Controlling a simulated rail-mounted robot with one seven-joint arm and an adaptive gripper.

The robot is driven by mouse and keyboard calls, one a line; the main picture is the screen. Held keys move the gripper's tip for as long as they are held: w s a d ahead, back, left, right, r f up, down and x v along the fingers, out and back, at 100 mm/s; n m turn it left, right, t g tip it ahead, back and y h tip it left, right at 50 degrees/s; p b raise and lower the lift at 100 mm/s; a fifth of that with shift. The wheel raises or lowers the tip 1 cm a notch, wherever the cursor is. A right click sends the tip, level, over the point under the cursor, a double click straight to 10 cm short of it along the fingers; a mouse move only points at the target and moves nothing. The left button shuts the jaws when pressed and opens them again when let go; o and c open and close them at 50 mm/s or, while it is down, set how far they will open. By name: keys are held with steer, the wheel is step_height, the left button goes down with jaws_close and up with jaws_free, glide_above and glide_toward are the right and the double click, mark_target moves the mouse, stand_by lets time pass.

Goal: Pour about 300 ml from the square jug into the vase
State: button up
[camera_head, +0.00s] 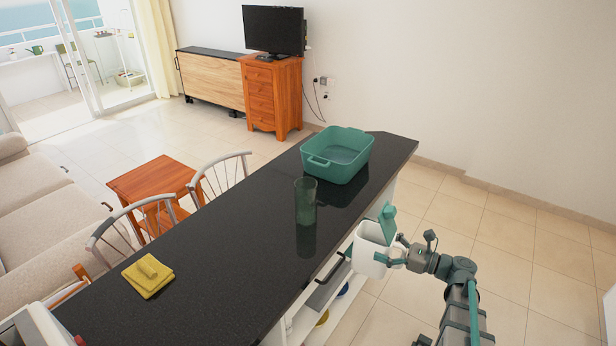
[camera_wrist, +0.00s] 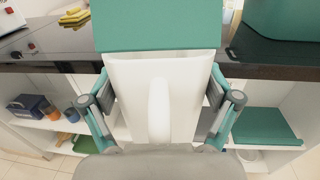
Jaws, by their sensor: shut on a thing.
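The square jug (camera_head: 368,250) is white with a green lid (camera_head: 388,222) that stands raised. My gripper (camera_head: 394,257) is shut on the jug, holding it roughly upright just off the right edge of the dark counter. In the wrist view the jug (camera_wrist: 183,88) fills the middle, with my gripper's fingers (camera_wrist: 162,105) on both sides of it. The vase (camera_head: 306,203) is a clear green cylinder standing upright on the counter, to the left of the jug and apart from it. The liquid level in the jug is hidden.
A green basin (camera_head: 338,155) stands on the counter (camera_head: 215,262) behind the vase. A folded yellow cloth (camera_head: 148,277) lies at the near left. Shelves (camera_wrist: 262,122) under the counter hold several things. Chairs and a small wooden table (camera_head: 155,180) stand beyond the counter's left side.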

steer(key=w+d+r+n+g+y+p, duration=0.1)
steer(key=w+r+n+g+p, duration=0.3)
steer(key=w, duration=0.3)
steer(key=w+d+r+n+g+y+p, duration=0.1)
steer(key=w+d+r+n+g+p, duration=0.15)
steer(key=w+g+p, duration=0.4)
steer(key=w+a+r+n+g+h+p, duration=0.1)
steer(key=w+a, duration=0.6)
steer(key=a, duration=0.2)
steer(key=shift+w+a+r+g+p, duration=0.15)
steer(key=shift+a+r+g+p, duration=0.05)
steer(key=shift+a+g+p, duration=0.2)
steer(key=shift+r+n, duration=0.1)
steer(key=shift+n, duration=0.15)
steer(key=s+a+r+t+h+b, duration=0.1)
steer(key=a+r+t+h+b, duration=0.1)
steer(key=a+r+h+b, duration=0.3)
steer(key=shift+s+a+r+h+b, duration=0.35)
steer(key=shift+a+r+h, duration=0.4)
steer(key=shift+r+h, duration=1.05)
steer(key=shift+s+a+r+t+h+b, duration=0.15)
steer(key=shift+a+r+t+h+b, duration=0.3)
steer(key=shift+r+h+b, duration=0.35)
steer(key=shift+a+f+h+b, duration=0.15)
steer(key=shift+h+b, duration=0.35)
steer(key=shift+b, duration=0.05)
stand_by(1.5)
